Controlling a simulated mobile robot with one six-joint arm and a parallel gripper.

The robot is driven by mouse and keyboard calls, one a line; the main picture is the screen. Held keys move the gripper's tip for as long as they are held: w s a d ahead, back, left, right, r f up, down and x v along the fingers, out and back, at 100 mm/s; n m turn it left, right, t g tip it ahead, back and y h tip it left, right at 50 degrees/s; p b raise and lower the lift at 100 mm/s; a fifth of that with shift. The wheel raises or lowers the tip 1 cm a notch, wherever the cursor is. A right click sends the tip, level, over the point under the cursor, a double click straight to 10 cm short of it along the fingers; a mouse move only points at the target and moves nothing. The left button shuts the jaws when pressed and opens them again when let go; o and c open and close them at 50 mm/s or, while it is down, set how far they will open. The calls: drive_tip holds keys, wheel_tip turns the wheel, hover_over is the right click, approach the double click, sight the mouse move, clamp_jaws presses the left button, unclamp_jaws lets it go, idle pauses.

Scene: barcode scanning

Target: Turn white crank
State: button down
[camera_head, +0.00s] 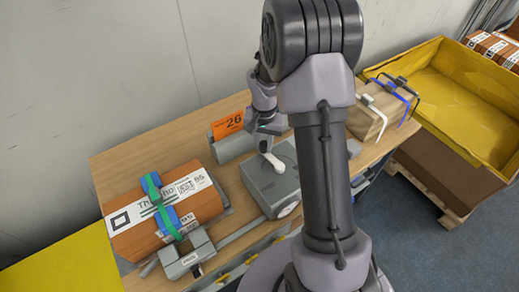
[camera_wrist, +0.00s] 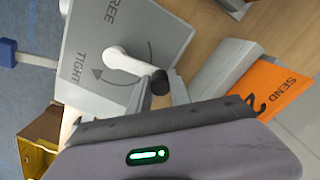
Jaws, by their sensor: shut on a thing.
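The white crank (camera_wrist: 126,62) sits on top of a grey box (camera_wrist: 105,25) printed "FREE" and "TIGHT" with a curved arrow. Its arm points toward my gripper and ends in a black knob (camera_wrist: 159,80). In the head view the crank (camera_head: 274,162) shows as a small white bar on the grey box (camera_head: 262,184). My gripper (camera_wrist: 157,90) is shut on the crank at its knob end, with a grey finger on each side of the knob. In the head view my gripper (camera_head: 263,148) reaches down to the crank's far end.
A brown package (camera_head: 165,212) with blue and green clamps lies left. A strapped carton (camera_head: 378,112) is right on the wooden table (camera_head: 125,165). A yellow bin (camera_head: 445,85) stands beyond.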

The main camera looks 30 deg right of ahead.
drive_tip(key=d+m, duration=0.1)
drive_tip(key=m, duration=0.1)
drive_tip(key=d+m+b, duration=0.1)
drive_tip(key=d+m, duration=0.1)
drive_tip(key=shift+w+m, duration=0.1)
drive_tip(key=shift+m, duration=0.2)
drive_tip(key=d+m, duration=0.1)
drive_tip(key=d+m+b, duration=0.1)
drive_tip(key=shift+s+f+m, duration=0.1)
drive_tip(key=shift+s+m, duration=0.15)
drive_tip(key=shift+m, duration=0.15)
drive_tip(key=m, duration=0.1)
drive_tip(key=s+d+m+b, duration=0.1)
drive_tip(key=shift+d+m, duration=0.25)
drive_tip(key=shift+m, duration=0.05)
drive_tip(key=s+d+m+b, duration=0.1)
drive_tip(key=m, duration=0.1)
drive_tip(key=s+d+m+b, duration=0.1)
drive_tip(key=m, duration=0.1)
drive_tip(key=shift+s+d+m+b, duration=0.2)
drive_tip(key=shift+s+m+b, duration=0.25)
drive_tip(key=shift+m, duration=0.35)
drive_tip(key=shift+s+d+m+b, duration=0.15)
drive_tip(key=shift+s+m+b, duration=0.25)
drive_tip(key=shift+m, duration=0.4)
drive_tip(key=shift+s, duration=0.1)
drive_tip(key=c, duration=1.2)
unclamp_jaws()
